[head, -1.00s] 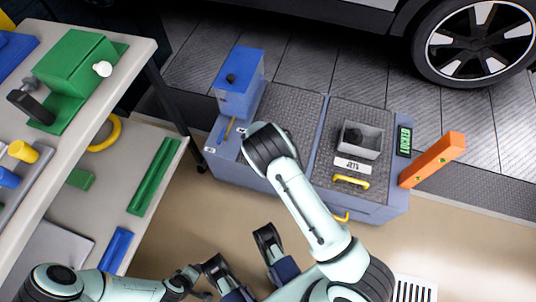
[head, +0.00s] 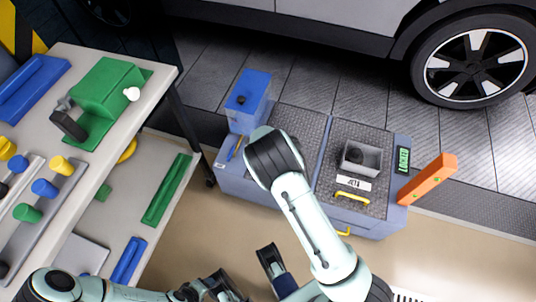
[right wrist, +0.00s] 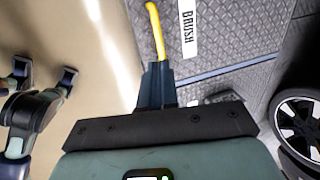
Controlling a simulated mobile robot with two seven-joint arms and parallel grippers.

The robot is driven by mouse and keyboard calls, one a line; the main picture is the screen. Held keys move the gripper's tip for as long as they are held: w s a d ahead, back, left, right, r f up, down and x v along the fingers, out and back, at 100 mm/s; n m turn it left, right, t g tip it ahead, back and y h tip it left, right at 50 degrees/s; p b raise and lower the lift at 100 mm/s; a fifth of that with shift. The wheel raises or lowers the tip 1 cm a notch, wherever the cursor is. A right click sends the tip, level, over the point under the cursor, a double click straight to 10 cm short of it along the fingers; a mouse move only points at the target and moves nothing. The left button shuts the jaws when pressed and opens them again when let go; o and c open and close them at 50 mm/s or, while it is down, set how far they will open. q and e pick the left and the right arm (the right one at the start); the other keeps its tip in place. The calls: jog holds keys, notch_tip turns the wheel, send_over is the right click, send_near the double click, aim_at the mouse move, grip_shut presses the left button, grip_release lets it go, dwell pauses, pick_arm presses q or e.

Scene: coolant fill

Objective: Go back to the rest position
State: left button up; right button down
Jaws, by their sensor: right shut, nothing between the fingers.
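My left gripper (head: 247,268) is at the bottom middle of the head view, with its dark fingers spread apart and nothing between them. It also shows at the left edge of the right wrist view (right wrist: 44,80), open. My right gripper (right wrist: 158,72) is shut and empty in the right wrist view. A yellow handle (right wrist: 155,32) appears just beyond its tips, and a white BRUSH label (right wrist: 187,30) is beside that handle. In the head view my right arm crosses the middle, over the trolley's front; its gripper is hidden there.
A blue-grey trolley (head: 382,222) carries a blue canister (head: 249,100), a grey bin (head: 362,158) and an orange block (head: 428,180) at its right end. A workbench (head: 150,68) with a green device (head: 105,90) stands left. Clear floor (head: 430,262) lies at lower right. A car wheel (head: 477,62) is behind.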

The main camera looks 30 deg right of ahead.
jog(key=shift+r, duration=0.1)
jog(key=s+a+f+n+g+y, duration=0.1)
jog(key=s+a+f+n, duration=0.1)
jog(key=s+f+n, duration=0.4)
jog(key=s+a+f+n+y, duration=0.15)
jog(key=s+n, duration=0.25)
jog(key=s, duration=0.4)
jog(key=s+a+f+n+g, duration=0.1)
jog(key=s+a+f+n, duration=0.3)
jog(key=s, duration=0.3)
jog(key=s+a+r+n+y, duration=0.2)
jog(key=s+a+r+n, duration=0.1)
jog(key=s+a+n, duration=0.4)
pick_arm(q)
jog(key=s+d+r+g+p, duration=0.1)
jog(key=r+p, duration=0.7)
jog(key=s+d+r+g+p, duration=0.1)
jog(key=s+r+p, duration=0.1)
jog(key=r+p, duration=0.6)
jog(key=shift+s+r+h, duration=0.2)
jog(key=shift+s+h, duration=0.05)
jog(key=shift+h, duration=0.05)
pick_arm(e)
notch_tip(320, 180, up, 16)
jog(key=s+a+n+g+y, duration=0.1)
jog(key=n, duration=0.1)
jog(key=shift+a+n, duration=0.15)
jog(key=shift+n, duration=0.25)
